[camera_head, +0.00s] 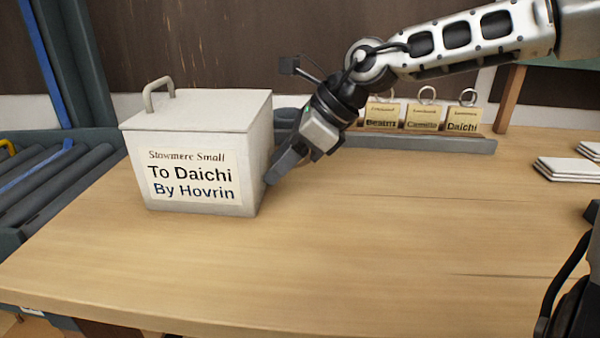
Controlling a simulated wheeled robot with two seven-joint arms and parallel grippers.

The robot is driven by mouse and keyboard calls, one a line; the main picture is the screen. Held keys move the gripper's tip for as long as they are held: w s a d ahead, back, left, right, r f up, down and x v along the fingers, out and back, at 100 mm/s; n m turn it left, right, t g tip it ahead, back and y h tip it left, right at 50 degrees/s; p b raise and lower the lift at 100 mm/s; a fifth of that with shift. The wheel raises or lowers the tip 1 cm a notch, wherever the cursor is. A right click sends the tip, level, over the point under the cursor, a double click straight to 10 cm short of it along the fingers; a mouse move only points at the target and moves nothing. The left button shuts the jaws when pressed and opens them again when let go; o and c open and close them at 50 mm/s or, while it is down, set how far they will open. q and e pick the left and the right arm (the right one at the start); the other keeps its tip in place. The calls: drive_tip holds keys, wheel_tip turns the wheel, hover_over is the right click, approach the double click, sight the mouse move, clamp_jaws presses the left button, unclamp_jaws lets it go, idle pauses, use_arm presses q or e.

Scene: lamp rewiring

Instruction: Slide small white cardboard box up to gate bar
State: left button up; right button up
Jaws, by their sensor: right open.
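The small white box (196,110) stands upright at the left of the wooden table, with a handle on its lid. Its front label (190,178) reads "Stowmere Small, To Daichi, By Hovrin". My right gripper (278,170) is open at the box's right side, fingers pointing down and left. The fingertips are at or very close to the lower right side; contact is not certain. No part is plainly marked as the gate bar; a grey upright with a blue strip (42,62) stands behind left. My left gripper is not in view.
A roller conveyor (48,185) lies beyond the table's left edge. A grey rack (425,143) with several ringed name tags (462,120) stands at the back. White stacked cards (568,170) lie at the right. The table's middle and front (350,260) are clear.

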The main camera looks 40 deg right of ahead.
sight(265, 156)
drive_tip(key=shift+w+a+f+b, duration=0.2)
drive_tip(key=shift+w+a+b, duration=0.3)
drive_tip(key=shift+w+a, duration=0.3)
drive_tip(key=shift+w+a+r, duration=0.2)
drive_tip(key=shift+a, duration=0.2)
drive_tip(key=shift+w+a, duration=0.1)
drive_tip(key=w+a+b, duration=0.1)
drive_tip(key=a, duration=0.1)
drive_tip(key=w+a+b, duration=0.1)
drive_tip(key=w+a, duration=0.1)
drive_tip(key=shift+w+a, duration=0.1)
drive_tip(key=shift+w, duration=0.15)
drive_tip(key=shift+w+a, duration=0.2)
drive_tip(key=shift+a, duration=0.1)
